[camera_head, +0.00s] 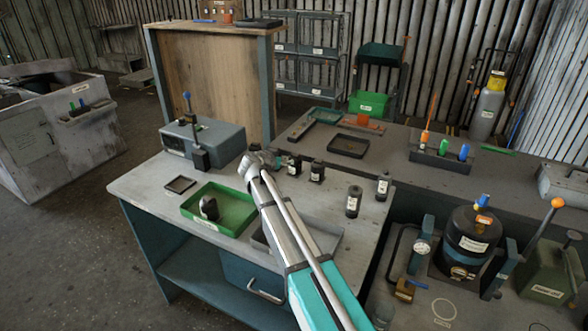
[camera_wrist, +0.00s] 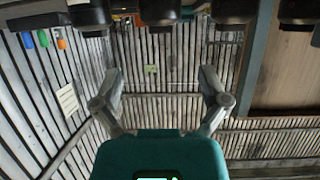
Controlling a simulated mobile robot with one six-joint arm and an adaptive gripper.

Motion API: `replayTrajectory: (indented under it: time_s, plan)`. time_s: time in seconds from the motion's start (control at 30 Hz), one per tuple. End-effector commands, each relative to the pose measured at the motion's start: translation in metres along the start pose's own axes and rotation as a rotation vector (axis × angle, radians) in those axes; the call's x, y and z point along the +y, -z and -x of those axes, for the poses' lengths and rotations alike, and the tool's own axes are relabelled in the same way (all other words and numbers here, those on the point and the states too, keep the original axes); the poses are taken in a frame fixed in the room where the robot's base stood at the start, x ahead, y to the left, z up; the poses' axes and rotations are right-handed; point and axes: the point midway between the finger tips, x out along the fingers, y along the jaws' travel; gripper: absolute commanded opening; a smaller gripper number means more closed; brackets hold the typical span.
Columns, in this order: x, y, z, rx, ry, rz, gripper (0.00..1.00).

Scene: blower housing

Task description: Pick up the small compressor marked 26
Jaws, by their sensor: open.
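Several small dark cylinders with pale labels stand on the grey bench: two close together (camera_head: 294,166) (camera_head: 317,172) just right of my gripper, and two farther right (camera_head: 353,201) (camera_head: 382,187). The labels are too small to read, so I cannot tell which is marked 26. My gripper (camera_head: 268,160) is above the bench near its back edge. In the wrist view my gripper (camera_wrist: 161,78) is open, with nothing between its fingers. That view looks upside down, and dark cylinder-like bodies (camera_wrist: 90,14) (camera_wrist: 158,10) (camera_wrist: 233,10) cross its top edge, apart from the fingertips.
A green tray (camera_head: 240,224) holding a dark part lies left of my arm. A grey tray (camera_head: 325,240) is partly hidden behind my arm. A grey box with a blue-knobbed lever (camera_head: 215,142) stands at the back left. A wooden panel (camera_head: 215,85) rises behind the bench.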

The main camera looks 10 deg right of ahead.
Motion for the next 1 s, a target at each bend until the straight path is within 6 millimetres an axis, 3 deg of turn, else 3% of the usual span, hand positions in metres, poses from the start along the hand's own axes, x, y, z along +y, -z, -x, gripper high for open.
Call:
replayTrajectory:
  time_s: [0.1, 0.3, 0.8, 1.0]
  plan:
    - [-0.001, -0.002, -0.022, 0.000, -0.001, -0.001, 0.94]
    - [-0.001, -0.001, -0.044, 0.001, 0.000, -0.001, 0.94]
    - [-0.001, 0.000, -0.050, 0.001, 0.001, 0.001, 0.94]
    - [-0.003, 0.001, -0.063, 0.000, 0.001, 0.001, 0.94]
